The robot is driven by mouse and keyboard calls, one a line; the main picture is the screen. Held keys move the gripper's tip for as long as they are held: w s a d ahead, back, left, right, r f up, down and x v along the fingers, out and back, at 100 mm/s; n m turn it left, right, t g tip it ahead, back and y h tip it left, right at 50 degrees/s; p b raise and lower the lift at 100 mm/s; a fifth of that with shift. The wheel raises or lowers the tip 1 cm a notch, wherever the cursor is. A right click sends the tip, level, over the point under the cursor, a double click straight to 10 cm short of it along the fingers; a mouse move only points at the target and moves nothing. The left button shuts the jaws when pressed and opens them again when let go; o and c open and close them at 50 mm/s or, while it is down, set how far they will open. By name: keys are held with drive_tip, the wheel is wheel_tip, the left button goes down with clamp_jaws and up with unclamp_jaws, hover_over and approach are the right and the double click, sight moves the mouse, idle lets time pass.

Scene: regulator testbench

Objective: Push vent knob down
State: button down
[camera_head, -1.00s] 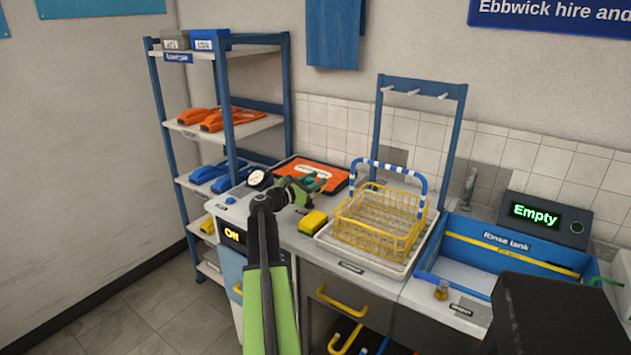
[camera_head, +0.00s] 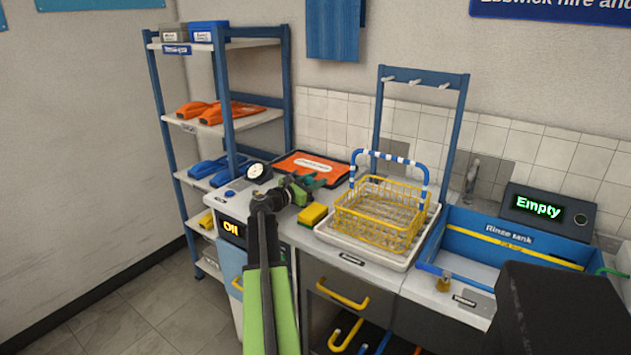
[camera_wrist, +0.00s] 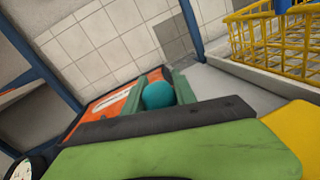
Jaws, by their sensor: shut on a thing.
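A round teal knob (camera_wrist: 158,95) shows in the wrist view between the green fingers of my gripper (camera_wrist: 160,92). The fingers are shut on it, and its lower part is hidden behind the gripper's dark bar. In the head view my gripper (camera_head: 308,181) is over the counter, right of the gauge and in front of the orange mat. I cannot tell how far down the knob is. The bench unit with its white dial gauge (camera_head: 258,171), a blue button (camera_head: 231,193) and a lit display (camera_head: 232,229) is left of my gripper.
A yellow sponge (camera_head: 312,215) lies close to the right of my gripper. A yellow wire basket (camera_head: 382,216) stands on a white tray beyond it. The orange mat (camera_head: 303,164) lies behind. A shelf rack (camera_head: 228,115) stands left, the rinse tank (camera_head: 510,240) right.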

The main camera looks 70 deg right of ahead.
drive_tip(key=shift+f, duration=0.15)
drive_tip(key=c, duration=1)
unclamp_jaws()
drive_tip(key=shift+a, duration=0.1)
drive_tip(key=v, duration=1.7)
drive_tip(key=shift+a, duration=0.15)
